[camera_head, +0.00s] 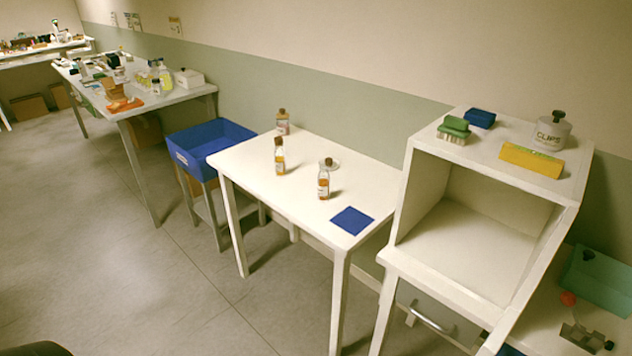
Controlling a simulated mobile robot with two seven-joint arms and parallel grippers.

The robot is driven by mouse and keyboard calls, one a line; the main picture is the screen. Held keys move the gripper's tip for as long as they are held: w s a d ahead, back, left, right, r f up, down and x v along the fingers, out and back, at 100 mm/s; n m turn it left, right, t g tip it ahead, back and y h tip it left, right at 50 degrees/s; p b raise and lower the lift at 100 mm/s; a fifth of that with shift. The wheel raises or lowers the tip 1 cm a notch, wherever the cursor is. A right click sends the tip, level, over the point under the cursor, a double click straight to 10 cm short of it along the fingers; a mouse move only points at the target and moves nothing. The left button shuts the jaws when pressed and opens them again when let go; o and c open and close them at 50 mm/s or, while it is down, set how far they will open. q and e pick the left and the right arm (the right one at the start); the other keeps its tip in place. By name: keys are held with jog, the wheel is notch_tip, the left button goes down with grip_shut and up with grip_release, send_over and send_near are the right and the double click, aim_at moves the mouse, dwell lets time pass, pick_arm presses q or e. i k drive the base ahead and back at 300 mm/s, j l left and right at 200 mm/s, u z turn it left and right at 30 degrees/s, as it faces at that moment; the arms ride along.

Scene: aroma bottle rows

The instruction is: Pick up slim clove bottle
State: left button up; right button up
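Several small bottles stand on the white table in the middle of the view. A bottle with a brown cap (282,122) stands at the back left corner. A slim bottle with amber liquid and a dark cap (279,158) stands in front of it. Another slim bottle with amber liquid and a light label (324,182) stands nearer the table's middle. A small round pale item with a brown top (329,164) is just behind that one. The labels are too small to read, so I cannot tell which bottle is clove. Neither gripper is in view.
A blue square mat (351,220) lies at the white table's (255,185) front right. A blue bin (205,140) stands to the left. Floor in front is clear.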

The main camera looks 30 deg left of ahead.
aim_at(323, 176)
jog(key=i+j+z, duration=0.1)
jog(key=j, duration=0.6)
jog(key=i+j+z, duration=0.1)
jog(key=j, duration=0.65)
jog(key=i+j, duration=0.2)
jog(key=j, duration=0.55)
jog(key=i+j+z, duration=0.15)
jog(key=j, duration=0.6)
jog(key=j+z, duration=0.1)
jog(key=j, duration=0.65)
